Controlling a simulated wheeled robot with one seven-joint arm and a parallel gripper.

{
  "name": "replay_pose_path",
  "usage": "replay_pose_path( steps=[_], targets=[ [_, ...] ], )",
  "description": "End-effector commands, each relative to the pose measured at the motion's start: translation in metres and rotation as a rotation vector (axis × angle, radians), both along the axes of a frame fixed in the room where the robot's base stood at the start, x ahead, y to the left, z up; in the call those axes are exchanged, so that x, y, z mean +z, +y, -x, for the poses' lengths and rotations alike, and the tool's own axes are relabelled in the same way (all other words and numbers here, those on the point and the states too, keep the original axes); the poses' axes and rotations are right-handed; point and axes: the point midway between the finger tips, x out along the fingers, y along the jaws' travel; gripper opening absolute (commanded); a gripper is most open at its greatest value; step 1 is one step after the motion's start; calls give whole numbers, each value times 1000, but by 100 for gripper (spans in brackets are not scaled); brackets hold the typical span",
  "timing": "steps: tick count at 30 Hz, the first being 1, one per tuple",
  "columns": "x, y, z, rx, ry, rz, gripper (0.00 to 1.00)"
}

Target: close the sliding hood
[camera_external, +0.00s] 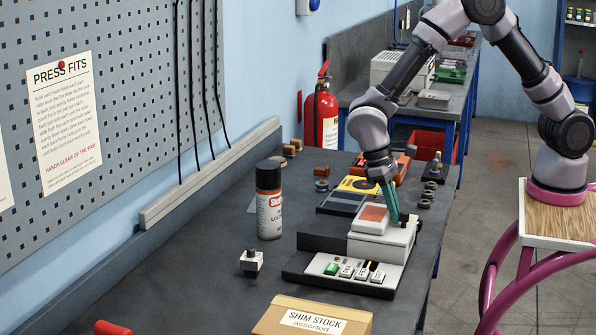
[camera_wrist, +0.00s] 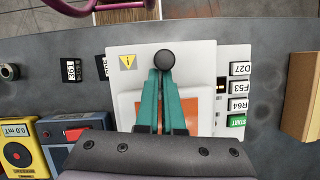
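The sliding hood (camera_external: 385,246) is a white box with an orange window (camera_external: 374,213) on a dark base (camera_external: 300,270). A black knob (camera_external: 404,218) stands on its top, beside the window. In the wrist view the white hood (camera_wrist: 205,62) shows with the round black knob (camera_wrist: 165,59). My gripper (camera_external: 394,218) points down over the hood, with its teal fingers beside the knob. In the wrist view the fingertips (camera_wrist: 161,72) are together, right at the knob's edge. I cannot tell whether they touch it. The fingers hide part of the orange window.
A button panel (camera_external: 318,265) with a green button runs along the base. A yellow meter (camera_external: 357,184) lies behind.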

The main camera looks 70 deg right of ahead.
Motion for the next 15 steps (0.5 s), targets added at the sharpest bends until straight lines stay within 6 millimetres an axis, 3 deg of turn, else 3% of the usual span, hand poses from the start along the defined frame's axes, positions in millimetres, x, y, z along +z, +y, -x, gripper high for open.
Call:
replay_pose_path(
  steps=[1,5,15],
  targets=[
    [-1,2,9,3,22,2,0],
    [11,3,3,3,17,-1,0],
    [71,-3,-27,1,3,-2,0]
  ],
)
